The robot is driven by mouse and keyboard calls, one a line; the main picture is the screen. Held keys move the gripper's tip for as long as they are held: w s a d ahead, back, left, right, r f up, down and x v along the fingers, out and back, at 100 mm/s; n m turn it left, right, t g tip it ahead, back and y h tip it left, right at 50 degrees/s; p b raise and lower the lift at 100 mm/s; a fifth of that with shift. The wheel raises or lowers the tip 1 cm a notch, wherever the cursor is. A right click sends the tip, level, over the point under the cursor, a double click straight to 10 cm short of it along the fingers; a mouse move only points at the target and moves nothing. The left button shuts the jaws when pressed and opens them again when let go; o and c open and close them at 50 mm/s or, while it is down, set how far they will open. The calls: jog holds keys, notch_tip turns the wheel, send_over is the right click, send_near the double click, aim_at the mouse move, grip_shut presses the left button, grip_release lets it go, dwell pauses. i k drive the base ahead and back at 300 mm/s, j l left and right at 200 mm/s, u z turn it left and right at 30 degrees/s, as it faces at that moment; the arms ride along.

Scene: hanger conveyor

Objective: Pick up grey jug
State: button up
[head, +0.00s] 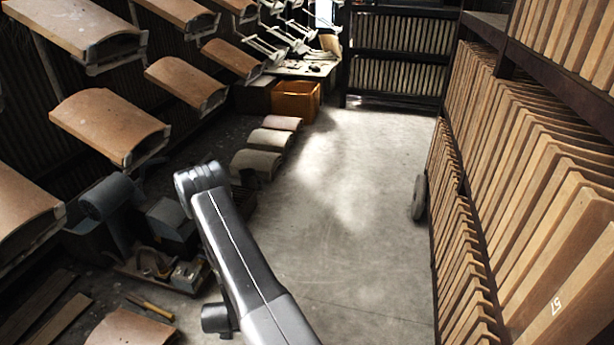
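I cannot make out a grey jug in the head view. My grey arm reaches up from the bottom centre over the floor, and its rounded joint is near the lower middle. My gripper does not show, so I cannot tell what it is doing.
Curved tan panels (112,123) hang in rows at the left. Dark blue-grey machinery (107,197) and a tool with a yellowish handle (150,305) are at lower left. An orange crate (296,100) stands at the back. Racks of wooden boards (540,150) line the right. The concrete floor (350,220) between is clear.

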aim_at(253, 183)
jog(key=i, duration=1.7)
jog(key=i+l+u, duration=0.1)
jog(key=i+u, duration=0.15)
jog(key=i, duration=0.3)
jog(key=i+l+u, duration=0.25)
jog(key=i, duration=0.25)
jog(key=i+l+u, duration=0.2)
jog(key=i, duration=0.3)
jog(key=i+l+u, duration=0.25)
jog(key=i, duration=0.25)
jog(key=l, duration=0.1)
